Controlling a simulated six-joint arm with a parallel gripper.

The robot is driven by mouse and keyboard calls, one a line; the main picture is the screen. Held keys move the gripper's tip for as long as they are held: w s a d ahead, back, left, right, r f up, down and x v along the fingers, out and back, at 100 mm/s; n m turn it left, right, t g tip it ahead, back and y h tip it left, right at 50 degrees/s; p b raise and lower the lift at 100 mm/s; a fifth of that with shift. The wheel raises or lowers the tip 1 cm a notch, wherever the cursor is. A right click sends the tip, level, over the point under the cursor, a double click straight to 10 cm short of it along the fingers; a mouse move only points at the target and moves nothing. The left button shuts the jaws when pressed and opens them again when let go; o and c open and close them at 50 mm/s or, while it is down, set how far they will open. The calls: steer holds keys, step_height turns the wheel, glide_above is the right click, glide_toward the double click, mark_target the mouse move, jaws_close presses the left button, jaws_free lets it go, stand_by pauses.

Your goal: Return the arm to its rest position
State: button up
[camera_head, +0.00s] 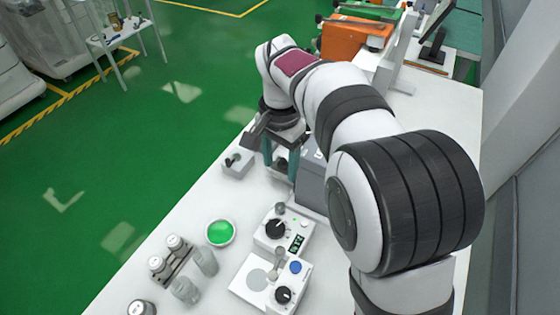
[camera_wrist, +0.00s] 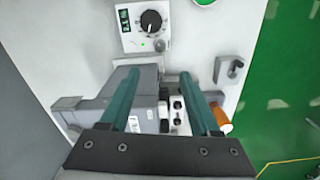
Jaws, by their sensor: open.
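My gripper (camera_head: 280,163) is at the end of my arm, which reaches from the lower right across the white table. Its teal fingers point down near the table's left edge, beside a grey box-shaped device (camera_head: 312,186). In the wrist view my gripper (camera_wrist: 160,82) has its two teal fingers spread wide apart, with nothing held between them. The grey device (camera_wrist: 150,82) shows behind and between the fingers. Whether a finger touches it I cannot tell. My arm hides part of the table and of the device in the head view.
A white unit with a dial (camera_head: 284,229), a plate device with a blue button (camera_head: 295,267), a green dish (camera_head: 220,233) and several metal-capped jars (camera_head: 175,243) stand nearby. A small grey block (camera_head: 237,164) is left of the gripper. An orange machine (camera_head: 352,40) stands beyond. Green floor lies left.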

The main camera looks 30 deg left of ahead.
steer(key=s+d+r+m+y, duration=0.15)
steer(key=s+d, duration=0.25)
steer(key=d, duration=0.6)
steer(key=s+d+r+m+h, duration=0.1)
steer(key=s+d+r, duration=0.25)
steer(key=d, duration=0.75)
steer(key=s+d+f, duration=0.2)
steer(key=s+d, duration=0.1)
steer(key=s, duration=0.3)
steer(key=s+d+f+m+y, duration=0.1)
steer(key=s+d+f, duration=0.1)
steer(key=s, duration=0.4)
steer(key=shift+s+d, duration=0.2)
steer(key=shift+d, duration=0.3)
steer(key=shift+w, duration=0.1)
stand_by(2.8)
